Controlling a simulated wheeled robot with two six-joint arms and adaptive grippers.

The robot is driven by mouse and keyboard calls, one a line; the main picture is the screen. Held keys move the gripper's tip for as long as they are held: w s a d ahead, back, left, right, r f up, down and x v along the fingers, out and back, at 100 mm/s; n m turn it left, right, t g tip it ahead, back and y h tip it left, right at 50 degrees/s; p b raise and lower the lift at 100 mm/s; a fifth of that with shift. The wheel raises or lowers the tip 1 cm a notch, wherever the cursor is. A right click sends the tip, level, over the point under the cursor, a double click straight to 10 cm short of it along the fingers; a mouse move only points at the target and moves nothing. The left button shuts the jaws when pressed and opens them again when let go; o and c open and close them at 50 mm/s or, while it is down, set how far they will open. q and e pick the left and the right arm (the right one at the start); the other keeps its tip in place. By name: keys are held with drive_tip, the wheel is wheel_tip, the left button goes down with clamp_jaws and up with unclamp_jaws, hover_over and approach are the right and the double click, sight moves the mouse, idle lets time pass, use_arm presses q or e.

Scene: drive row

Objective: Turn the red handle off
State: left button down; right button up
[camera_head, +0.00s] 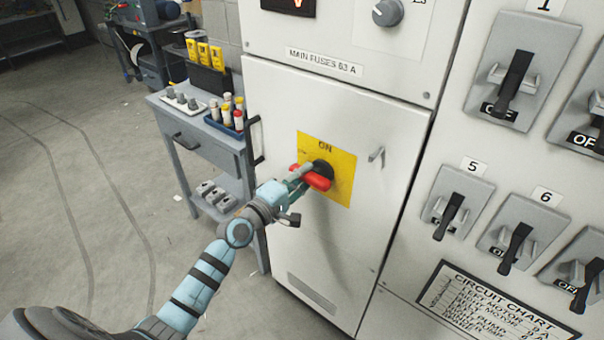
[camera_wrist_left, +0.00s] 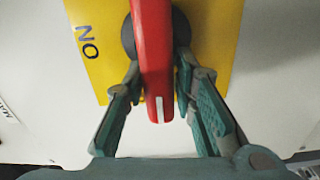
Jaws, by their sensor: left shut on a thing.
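The red handle (camera_head: 318,180) sits on a black round hub on a yellow plate (camera_head: 343,187) marked ON, on the grey cabinet door. In the head view the handle lies roughly level, tilted a little. My left gripper (camera_head: 300,177) is at the handle, its fingers around it. In the left wrist view the red handle (camera_wrist_left: 153,60) runs between the two fingers of my left gripper (camera_wrist_left: 160,85), with a white mark at its near end. The gripper is shut on the handle. Part of the hub is hidden behind the handle. My right gripper is in neither view.
A panel of black lever switches (camera_head: 512,85) stands to the right, with a circuit chart (camera_head: 490,310) below. A grey workbench (camera_head: 205,140) with fuses and yellow meters stands left of the cabinet. A black door pull (camera_head: 255,140) is near the gripper. The floor at left is clear.

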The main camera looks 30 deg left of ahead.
use_arm(q)
drive_tip(key=shift+w+r+n, duration=0.1)
drive_tip(key=shift+r+n, duration=0.3)
drive_tip(key=shift+n, duration=0.1)
drive_tip(key=c, duration=1.6)
unclamp_jaws()
drive_tip(key=shift+o, duration=1)
drive_tip(key=shift+d+f, duration=0.15)
drive_tip(key=v, duration=0.7)
drive_tip(key=shift+s, duration=0.35)
drive_tip(key=shift+w, duration=0.1)
